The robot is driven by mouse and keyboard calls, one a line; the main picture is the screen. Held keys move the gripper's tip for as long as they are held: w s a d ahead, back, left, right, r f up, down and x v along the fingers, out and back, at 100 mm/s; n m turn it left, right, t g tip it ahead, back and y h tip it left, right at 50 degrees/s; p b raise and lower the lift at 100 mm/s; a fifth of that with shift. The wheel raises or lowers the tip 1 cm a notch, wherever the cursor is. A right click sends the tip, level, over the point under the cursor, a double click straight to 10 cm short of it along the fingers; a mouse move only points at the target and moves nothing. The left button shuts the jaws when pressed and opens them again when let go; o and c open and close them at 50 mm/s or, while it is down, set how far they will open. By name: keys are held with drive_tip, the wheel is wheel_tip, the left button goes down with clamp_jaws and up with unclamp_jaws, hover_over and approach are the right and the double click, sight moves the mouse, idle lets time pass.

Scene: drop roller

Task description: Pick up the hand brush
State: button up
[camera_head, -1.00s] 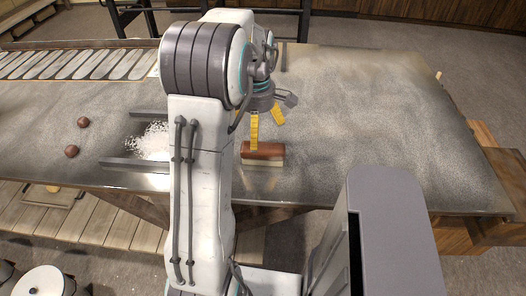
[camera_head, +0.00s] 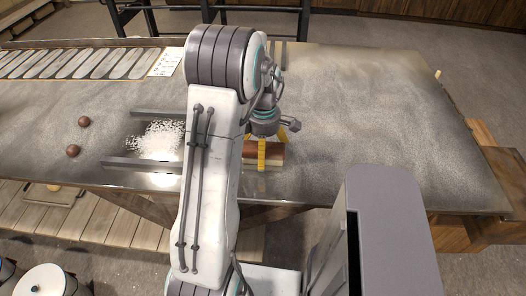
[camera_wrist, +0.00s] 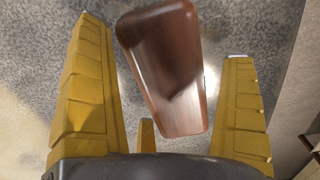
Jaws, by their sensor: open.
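The hand brush (camera_head: 276,153) has a reddish-brown wooden back and a pale lower part. It lies near the front edge of the table, bristle side down. In the wrist view its brown back (camera_wrist: 165,70) lies tilted between the yellow fingers, with gaps on both sides. My gripper (camera_wrist: 164,45) is open and points down over the brush. In the head view one yellow finger hides part of the brush's front side. I cannot tell whether any finger touches it.
The metal table (camera_head: 370,130) is clear to the right. To the left, a white granular pile (camera_head: 160,140) lies between two dark bars (camera_head: 140,164). Two brown balls (camera_head: 73,151) lie farther left. A row of long oval shapes (camera_head: 80,63) is at the back left.

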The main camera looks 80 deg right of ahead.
drive_tip(key=c, duration=1.3)
drive_tip(key=shift+r, duration=0.1)
drive_tip(key=shift+r, duration=0.4)
drive_tip(key=r, duration=0.3)
drive_tip(key=shift+w+r+b, duration=0.25)
drive_tip(key=shift+b, duration=0.1)
drive_tip(key=w+a+r+b, duration=0.1)
drive_tip(key=w+a+r, duration=0.2)
drive_tip(key=w+r, duration=0.3)
drive_tip(key=w, duration=0.4)
drive_tip(key=shift+w+a+r, duration=0.3)
drive_tip(key=shift+a, duration=0.1)
